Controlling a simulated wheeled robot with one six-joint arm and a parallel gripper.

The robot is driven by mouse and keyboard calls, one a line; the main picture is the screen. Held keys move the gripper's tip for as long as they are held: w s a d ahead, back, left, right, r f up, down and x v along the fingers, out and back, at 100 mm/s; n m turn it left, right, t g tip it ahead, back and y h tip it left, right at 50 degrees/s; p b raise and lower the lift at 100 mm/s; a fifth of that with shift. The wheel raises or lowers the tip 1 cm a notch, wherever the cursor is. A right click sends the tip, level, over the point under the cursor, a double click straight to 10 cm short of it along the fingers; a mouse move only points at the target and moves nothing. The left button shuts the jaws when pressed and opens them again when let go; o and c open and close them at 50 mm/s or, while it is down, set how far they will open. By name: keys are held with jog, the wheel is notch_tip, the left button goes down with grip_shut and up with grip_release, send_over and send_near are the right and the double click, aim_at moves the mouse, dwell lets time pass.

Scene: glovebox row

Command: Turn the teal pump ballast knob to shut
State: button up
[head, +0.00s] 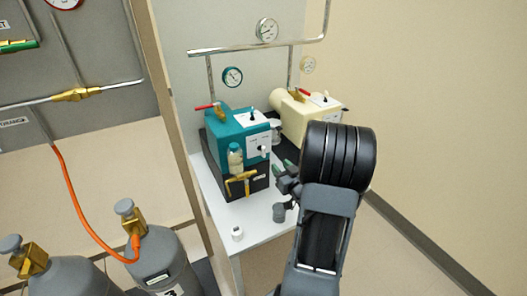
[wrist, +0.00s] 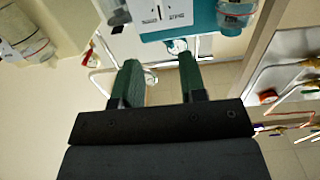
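The teal pump (head: 228,140) stands on a black base on the white bench in the head view. Its front has a white label plate, with a small pale knob (head: 263,151) at the lower right. My gripper (head: 284,178) is just right of and in front of that face. In the wrist view, the teal pump (wrist: 205,18) is at the top. A round pale knob (wrist: 177,46) shows just beyond the right fingertip. My gripper (wrist: 159,64) is open, with nothing visible between its green-padded fingers. The knob's exact setting is too small to read.
A cream pump (head: 297,118) stands right behind the teal one. Red-handled valves and pipes rise above. A bench post (head: 170,110) and gas cylinders (head: 160,262) stand left.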

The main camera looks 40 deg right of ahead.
aim_at(265, 149)
jog(key=w, duration=0.4)
jog(key=w+d, duration=0.1)
jog(key=w, duration=0.8)
jog(key=shift+d, duration=0.3)
jog(key=shift+c, duration=0.2)
grip_shut()
